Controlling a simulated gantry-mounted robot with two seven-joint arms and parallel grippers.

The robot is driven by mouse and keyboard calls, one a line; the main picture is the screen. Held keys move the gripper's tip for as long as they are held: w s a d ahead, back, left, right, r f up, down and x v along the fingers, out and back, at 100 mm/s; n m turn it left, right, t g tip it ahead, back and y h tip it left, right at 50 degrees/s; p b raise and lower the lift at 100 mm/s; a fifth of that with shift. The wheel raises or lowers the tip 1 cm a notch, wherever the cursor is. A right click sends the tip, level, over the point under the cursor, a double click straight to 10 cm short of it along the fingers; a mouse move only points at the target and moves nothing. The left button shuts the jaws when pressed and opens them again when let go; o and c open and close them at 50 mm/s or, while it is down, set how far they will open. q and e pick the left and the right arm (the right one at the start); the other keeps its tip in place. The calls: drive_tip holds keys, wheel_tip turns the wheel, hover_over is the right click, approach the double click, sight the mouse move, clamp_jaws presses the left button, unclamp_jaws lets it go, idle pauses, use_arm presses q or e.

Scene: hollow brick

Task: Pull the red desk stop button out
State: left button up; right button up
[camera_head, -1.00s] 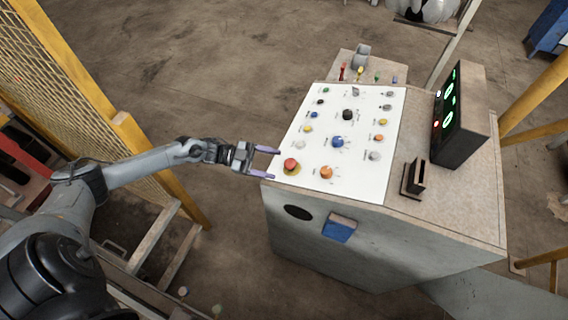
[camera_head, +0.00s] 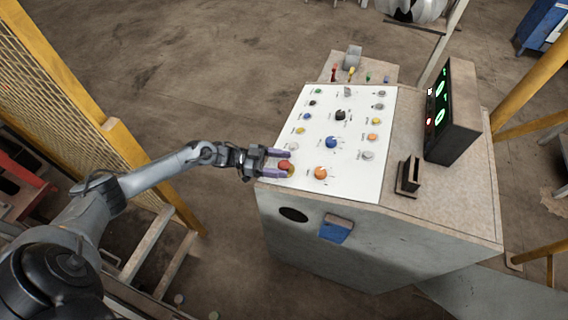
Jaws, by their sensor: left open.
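The red desk stop button (camera_head: 285,165) is a round red knob on a yellow base at the near left corner of the white control panel (camera_head: 346,180). My left gripper (camera_head: 283,163) reaches in from the left with its purple fingers open. The fingers lie on either side of the button, one on the far side and one on the near side. The lower finger partly covers the yellow base. I cannot tell whether the fingers touch the button. My right gripper is out of view.
An orange knob (camera_head: 320,173) sits just right of the red button, and a blue knob (camera_head: 331,142) lies farther back. A black display box (camera_head: 452,112) and a dark holder (camera_head: 409,176) stand on the desk's right. A yellow mesh fence (camera_head: 50,75) is at left.

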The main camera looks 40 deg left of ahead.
use_arm(q)
drive_tip(key=shift+w+d, duration=0.4)
drive_tip(key=shift+d, duration=0.15)
